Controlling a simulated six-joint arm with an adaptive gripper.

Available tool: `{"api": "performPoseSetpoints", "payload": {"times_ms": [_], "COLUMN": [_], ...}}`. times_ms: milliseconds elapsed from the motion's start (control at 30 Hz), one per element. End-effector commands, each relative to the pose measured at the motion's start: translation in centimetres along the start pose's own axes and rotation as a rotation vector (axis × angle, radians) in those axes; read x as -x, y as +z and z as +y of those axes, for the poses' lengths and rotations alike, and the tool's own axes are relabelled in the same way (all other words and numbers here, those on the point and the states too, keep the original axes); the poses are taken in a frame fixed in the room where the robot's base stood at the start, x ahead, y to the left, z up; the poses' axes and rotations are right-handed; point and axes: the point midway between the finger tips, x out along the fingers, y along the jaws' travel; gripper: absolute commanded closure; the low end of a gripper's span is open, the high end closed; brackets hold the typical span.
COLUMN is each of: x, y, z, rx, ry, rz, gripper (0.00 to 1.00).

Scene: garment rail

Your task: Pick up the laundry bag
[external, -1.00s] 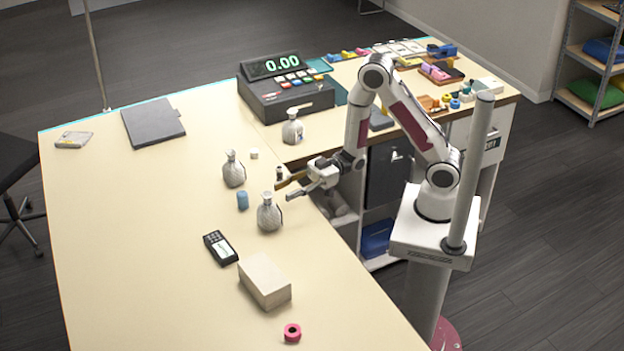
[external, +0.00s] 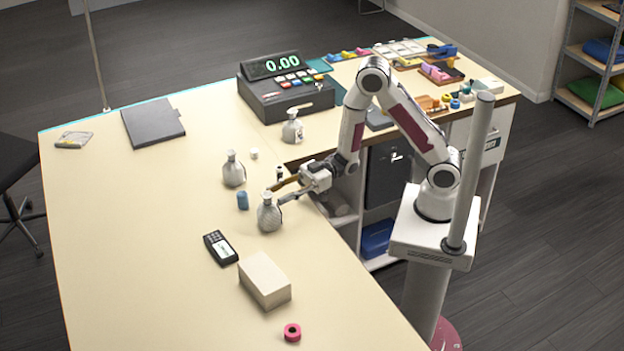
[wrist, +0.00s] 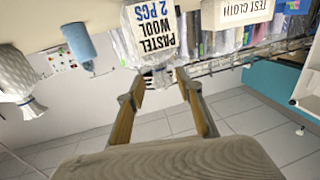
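Several small pale grey bags with tied necks stand on the counter. The nearest bag (external: 269,214) is upright beside my gripper (external: 276,195), which is open and reaches toward its neck from the right. In the wrist view, which appears upside down, a bag labelled "PASTEL WOOL 2 PCS" (wrist: 152,32) lies ahead, between and beyond the open fingertips (wrist: 159,78). Contact cannot be told. A second bag (external: 233,170) stands farther back and shows at the left of the wrist view (wrist: 16,75). A third bag (external: 293,128) stands near the register.
A blue cylinder (external: 243,200) stands close to the nearest bag, with a small dark-topped bottle (external: 279,173) behind. A card terminal (external: 221,248), beige box (external: 265,281) and pink ring (external: 292,332) lie in front. The register (external: 285,92) is at the back. The counter's left side is mostly clear.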

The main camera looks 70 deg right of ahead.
Motion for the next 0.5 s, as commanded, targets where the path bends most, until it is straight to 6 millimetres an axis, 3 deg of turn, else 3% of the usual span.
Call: {"api": "performPoseSetpoints", "payload": {"times_ms": [500], "x": [-4.6], "y": [0.3], "z": [-0.1], "rx": [0.001], "ry": [-0.002], "rz": [0.001], "gripper": [0.65]}}
